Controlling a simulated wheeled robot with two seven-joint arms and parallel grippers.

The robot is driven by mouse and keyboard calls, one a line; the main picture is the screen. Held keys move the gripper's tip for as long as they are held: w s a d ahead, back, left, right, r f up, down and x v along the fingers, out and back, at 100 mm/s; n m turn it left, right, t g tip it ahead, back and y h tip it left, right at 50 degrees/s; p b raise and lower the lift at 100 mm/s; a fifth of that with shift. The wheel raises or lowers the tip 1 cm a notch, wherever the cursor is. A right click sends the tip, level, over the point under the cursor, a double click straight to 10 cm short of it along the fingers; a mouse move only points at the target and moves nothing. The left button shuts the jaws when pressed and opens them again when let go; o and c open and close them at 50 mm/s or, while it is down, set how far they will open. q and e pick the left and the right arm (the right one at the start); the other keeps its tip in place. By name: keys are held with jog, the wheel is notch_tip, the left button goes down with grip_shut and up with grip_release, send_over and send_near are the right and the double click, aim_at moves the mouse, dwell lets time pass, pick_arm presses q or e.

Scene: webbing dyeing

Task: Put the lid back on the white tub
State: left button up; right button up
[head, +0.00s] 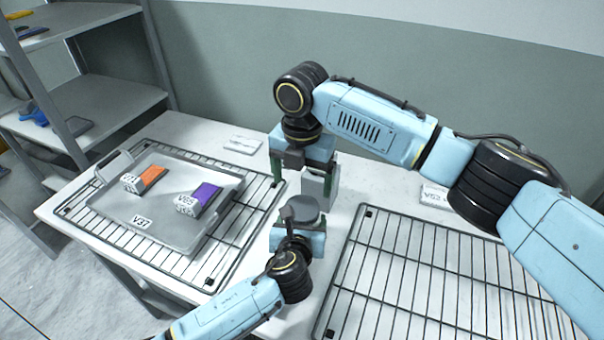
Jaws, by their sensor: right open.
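My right gripper (302,190) points down over the middle of the table, its two green fingers apart. A pale grey boxy piece (315,187) shows by its right finger; I cannot tell whether it is part of the finger or a separate thing. My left gripper (298,235) is just below it in the picture, its fingers hidden. A dark grey round piece (302,208) shows at its far end. It could be the lid, but I cannot tell, nor whether it is held. The white tub cannot be made out; the arms cover that area.
A grey tray (140,218) with orange (152,175) and purple (205,193) webbing pieces sits on the left wire rack (225,243). The right wire rack (430,285) is empty. Shelves (110,105) stand at left. Small white labels lie on the table.

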aim_at(302, 207)
notch_tip(302, 207, down, 7)
jog(key=shift+f, duration=0.1)
dwell(0.3)
jog(key=c, duration=1)
jog(key=m, duration=0.3)
jog(key=shift+m, duration=0.3)
jog(key=o, duration=1.1)
